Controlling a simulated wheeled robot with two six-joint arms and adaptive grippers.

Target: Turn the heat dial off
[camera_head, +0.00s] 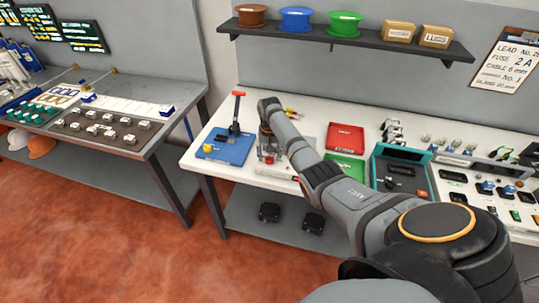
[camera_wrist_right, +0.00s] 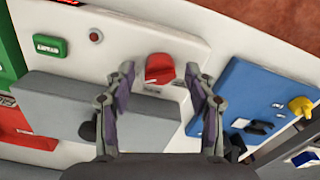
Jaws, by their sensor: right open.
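A red knob-like piece (camera_wrist_right: 159,68) with a small label beside it sits on a white surface in the right wrist view. I take it for the heat dial, but its label is too small to read. My right gripper (camera_wrist_right: 160,70) is open, and its two fingers show on either side of the red piece. I cannot tell whether they touch it. In the head view my right gripper (camera_head: 268,152) is over the white bench, and my arm hides much of what is under it. My left gripper is not in view.
A blue device with a red-topped lever (camera_head: 232,140) stands left of my gripper. A red tray (camera_head: 345,139) and a teal-framed unit (camera_head: 377,165) are to the right. A grey block (camera_wrist_right: 60,105) lies near the fingers. A shelf (camera_head: 350,38) with spools hangs above.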

